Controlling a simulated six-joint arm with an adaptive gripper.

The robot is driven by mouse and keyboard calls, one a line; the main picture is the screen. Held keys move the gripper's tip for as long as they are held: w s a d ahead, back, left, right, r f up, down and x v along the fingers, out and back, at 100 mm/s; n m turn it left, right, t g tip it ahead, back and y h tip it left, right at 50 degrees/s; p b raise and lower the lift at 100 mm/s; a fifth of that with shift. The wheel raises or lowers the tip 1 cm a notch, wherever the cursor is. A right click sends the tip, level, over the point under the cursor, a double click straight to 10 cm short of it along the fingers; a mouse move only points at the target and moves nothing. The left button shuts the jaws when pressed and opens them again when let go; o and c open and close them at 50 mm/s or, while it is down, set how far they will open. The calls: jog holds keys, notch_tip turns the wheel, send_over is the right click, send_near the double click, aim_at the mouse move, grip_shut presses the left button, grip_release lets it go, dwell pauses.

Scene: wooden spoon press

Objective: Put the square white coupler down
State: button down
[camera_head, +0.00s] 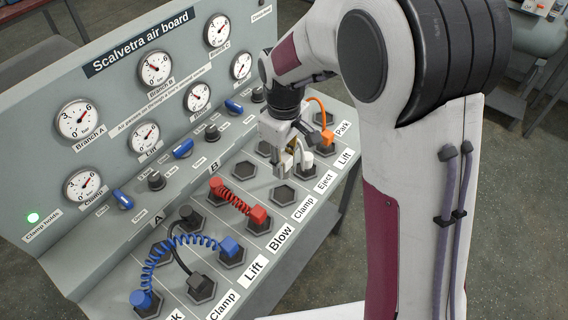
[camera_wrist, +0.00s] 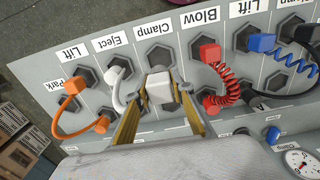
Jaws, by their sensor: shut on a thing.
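My gripper (camera_head: 285,168) is shut on the square white coupler (camera_wrist: 160,88), which sits between the two brass-coloured fingertips in the wrist view. In the head view the gripper and arm mostly hide this coupler. It is over the panel in the Clamp column between Eject and Blow. The front Clamp seat (camera_head: 283,194), a dark hexagon, is empty. I cannot tell whether the coupler touches the panel. A white lead with another white end (camera_wrist: 118,72) stands on the front Eject seat.
An orange lead (camera_wrist: 68,103) stands to one side, and a coiled red lead (camera_head: 238,201) bridges two seats on the other. A coiled blue lead (camera_head: 190,242) and a black lead (camera_head: 186,258) lie farther left. The gauge board (camera_head: 115,80) rises behind the seats.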

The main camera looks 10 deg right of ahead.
dwell(0.4)
jog(key=shift+s+a+f, duration=0.15)
jog(key=shift+a+f, duration=0.15)
jog(key=shift+f, duration=0.1)
jog(key=shift+n, duration=0.3)
jog(key=w+a+f, duration=0.1)
jog(key=w+a, duration=0.2)
jog(key=w+a+f, duration=0.2)
jog(key=w+a, duration=0.1)
jog(key=w+a+f, duration=0.1)
jog(key=w+a, duration=0.2)
jog(key=shift+w+f, duration=0.1)
jog(key=shift+f, duration=0.3)
jog(key=shift+w+a+r, duration=0.15)
jog(key=shift+w+r, duration=0.3)
jog(key=shift+w, duration=0.1)
jog(key=shift+f, duration=0.1)
jog(key=shift+f, duration=2.4)
jog(key=shift+f, duration=0.15)
